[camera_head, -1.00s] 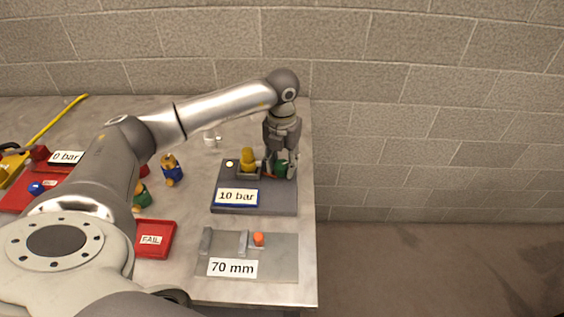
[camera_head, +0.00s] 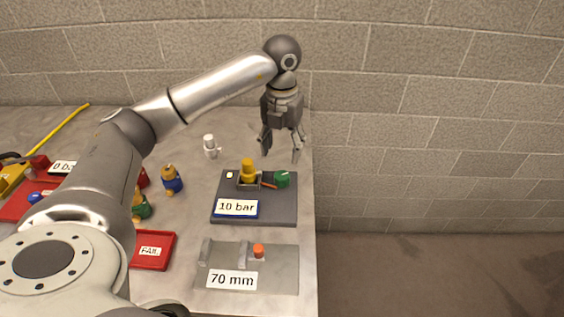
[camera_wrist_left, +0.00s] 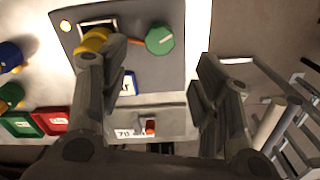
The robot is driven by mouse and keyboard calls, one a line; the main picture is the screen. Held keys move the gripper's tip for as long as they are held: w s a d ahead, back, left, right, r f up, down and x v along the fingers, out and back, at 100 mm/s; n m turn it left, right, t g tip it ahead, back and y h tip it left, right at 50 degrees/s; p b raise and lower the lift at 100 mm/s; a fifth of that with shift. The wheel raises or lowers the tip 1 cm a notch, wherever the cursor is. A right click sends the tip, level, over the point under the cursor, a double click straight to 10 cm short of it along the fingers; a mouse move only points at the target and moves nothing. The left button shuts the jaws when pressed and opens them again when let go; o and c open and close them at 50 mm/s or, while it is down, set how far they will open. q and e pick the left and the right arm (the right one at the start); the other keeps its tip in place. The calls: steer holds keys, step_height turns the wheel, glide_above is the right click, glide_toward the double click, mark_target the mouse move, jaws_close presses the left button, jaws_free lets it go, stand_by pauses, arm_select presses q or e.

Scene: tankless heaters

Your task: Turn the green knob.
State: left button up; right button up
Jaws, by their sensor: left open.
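The green knob (camera_head: 282,179) sits at the right of the dark grey test station (camera_head: 230,186) labelled "10 bar". In the left wrist view the green knob (camera_wrist_left: 160,39) is round, with a lighter bar across its top, and lies ahead of the fingertips. A yellow valve part (camera_head: 248,170) stands in a holder left of the knob, with a small orange piece between them. My left gripper (camera_head: 280,157) is open and empty, pointing down above and just behind the knob, clear of it. It also shows in the left wrist view (camera_wrist_left: 146,62). My right gripper is not in view.
A plate (camera_head: 277,275) labelled "70 mm" with an orange button lies in front of the station. A red FAIL tray (camera_head: 155,250), blue-and-yellow valve (camera_head: 172,180) and white fitting (camera_head: 211,146) are to the left. The table's right edge is near the station.

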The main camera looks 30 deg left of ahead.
arm_select(q)
steer(key=shift+r, duration=1.45)
